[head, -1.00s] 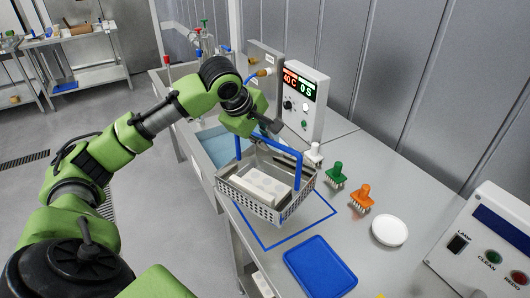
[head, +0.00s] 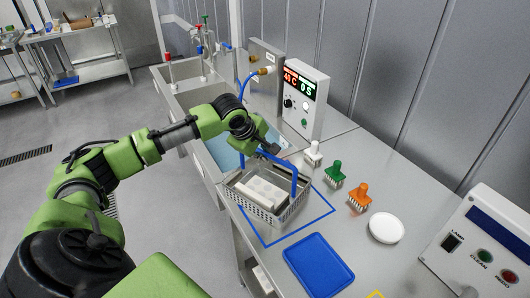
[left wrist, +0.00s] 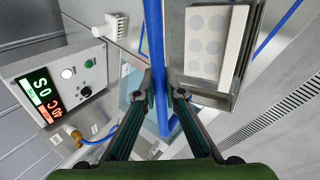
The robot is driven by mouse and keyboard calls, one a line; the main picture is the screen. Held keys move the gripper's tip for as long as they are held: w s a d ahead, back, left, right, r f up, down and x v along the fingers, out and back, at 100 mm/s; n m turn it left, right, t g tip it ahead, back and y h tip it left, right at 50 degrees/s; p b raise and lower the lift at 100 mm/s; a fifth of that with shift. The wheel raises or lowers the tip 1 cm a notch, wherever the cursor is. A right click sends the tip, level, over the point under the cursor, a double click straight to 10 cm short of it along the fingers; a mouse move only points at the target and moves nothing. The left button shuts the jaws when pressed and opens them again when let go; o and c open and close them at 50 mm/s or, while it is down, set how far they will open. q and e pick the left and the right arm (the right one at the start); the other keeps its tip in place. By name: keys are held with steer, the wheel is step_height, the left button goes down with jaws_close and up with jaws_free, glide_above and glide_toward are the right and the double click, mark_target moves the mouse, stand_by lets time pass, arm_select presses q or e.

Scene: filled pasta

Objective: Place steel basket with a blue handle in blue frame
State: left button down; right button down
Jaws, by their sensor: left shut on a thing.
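The steel basket (head: 250,208) has perforated walls and a blue handle (head: 294,182). It holds a white block with grey round spots (head: 262,190), which also shows in the left wrist view (left wrist: 207,42). My left gripper (head: 267,149) is shut on the blue handle, and its fingers (left wrist: 160,96) close around the bar in the left wrist view. The blue frame (head: 300,228) is a thin outline on the steel table. The basket is over its upper left part, not centred in it; I cannot tell whether it touches the table. My right gripper is not in view.
A blue tray (head: 318,266) lies in front of the frame. White (head: 313,154), green (head: 334,173) and orange (head: 359,196) pieces and a white dish (head: 386,229) stand to the right. A display box (head: 303,102) and sink (head: 190,97) are behind. A control box (head: 480,245) stands at right.

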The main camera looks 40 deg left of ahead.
arm_select(q)
steer(key=c, duration=2.1)
jaws_free()
steer(key=shift+c, duration=0.2)
steer(key=shift+s, duration=0.1)
steer(key=b+v, duration=0.2)
steer(key=v, duration=1)
